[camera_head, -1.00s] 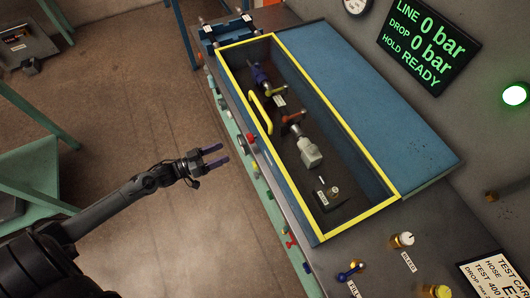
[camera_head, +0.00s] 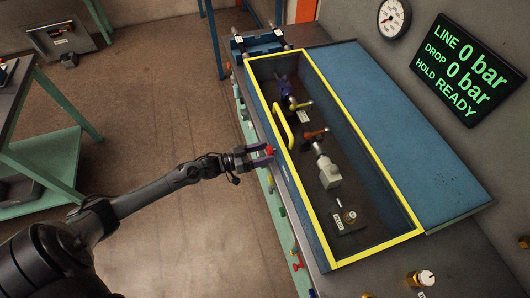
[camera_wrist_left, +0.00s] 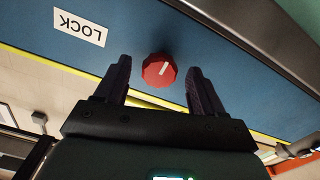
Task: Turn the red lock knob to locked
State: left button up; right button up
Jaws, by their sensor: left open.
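The red lock knob (camera_wrist_left: 159,71) is on the blue front face of the test bench, with a white pointer line on it. A white LOCK label (camera_wrist_left: 80,27) is beside it and reads upside down in the left wrist view. In the head view the knob (camera_head: 270,149) shows as a small red spot by the fingertips. My left gripper (camera_head: 266,156) is open, its two dark fingers either side of the knob in the left wrist view (camera_wrist_left: 158,85). I cannot tell whether they touch it. My right gripper is out of view.
The yellow-framed cover (camera_head: 390,195) with a yellow handle (camera_head: 283,127) lies over the bench trough, close beside the gripper. A display (camera_head: 466,70) reads LINE 0 bar, DROP 0 bar, HOLD READY. A green-framed table (camera_head: 40,150) stands left; open floor lies between.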

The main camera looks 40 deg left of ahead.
pick_arm(q)
jog(key=shift+w+d, duration=0.3)
jog(key=shift+w, duration=0.15)
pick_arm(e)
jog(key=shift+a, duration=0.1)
pick_arm(q)
jog(key=c, duration=1.1)
jog(key=shift+o, duration=0.2)
